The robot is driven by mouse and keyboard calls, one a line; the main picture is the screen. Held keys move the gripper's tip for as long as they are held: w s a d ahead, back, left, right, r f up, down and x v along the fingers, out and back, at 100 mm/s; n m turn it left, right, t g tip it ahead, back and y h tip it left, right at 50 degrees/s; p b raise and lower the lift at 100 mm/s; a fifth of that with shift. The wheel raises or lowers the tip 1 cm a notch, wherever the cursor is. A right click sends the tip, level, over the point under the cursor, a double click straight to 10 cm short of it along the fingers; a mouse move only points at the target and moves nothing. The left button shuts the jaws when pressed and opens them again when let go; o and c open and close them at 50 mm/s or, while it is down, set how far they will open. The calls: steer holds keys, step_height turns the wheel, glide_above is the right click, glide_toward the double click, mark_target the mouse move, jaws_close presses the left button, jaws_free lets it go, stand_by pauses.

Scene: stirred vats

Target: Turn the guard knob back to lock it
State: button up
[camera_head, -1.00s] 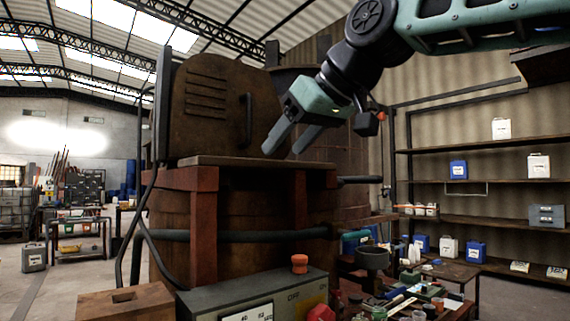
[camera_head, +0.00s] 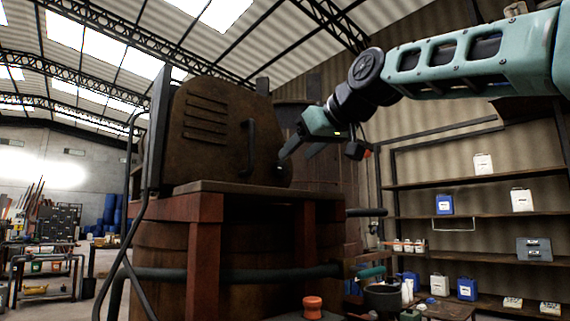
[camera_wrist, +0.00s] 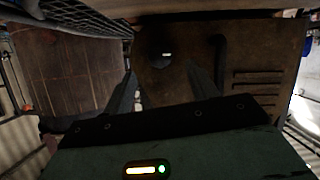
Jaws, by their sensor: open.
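The guard (camera_head: 215,125) is a rusty brown upright cover with slots and a dark bar handle (camera_head: 250,145), standing on the wooden vat. In the wrist view the guard (camera_wrist: 255,55) fills the right half. A dark round knob (camera_wrist: 161,61) with a small pale mark sits on it, ahead of the gap between my fingers. My gripper (camera_head: 297,154) is at the guard's lower right in the head view. It is open, and its fingers also show in the wrist view (camera_wrist: 162,78), one on each side of the knob's line. I cannot tell whether they touch it.
A red-orange button (camera_head: 313,306) stands low in front. A dark pipe (camera_head: 367,212) juts right from the vat. Shelves (camera_head: 455,182) with jugs stand at the right, and a cluttered bench is at the lower right. The floor at left has some free room.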

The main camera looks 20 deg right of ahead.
mark_target(283, 167)
steer(key=x, duration=0.6)
steer(key=shift+w+a+f+p, duration=0.1)
steer(key=shift+w+p, duration=0.15)
steer(key=shift+p, duration=0.15)
steer(key=c, duration=1)
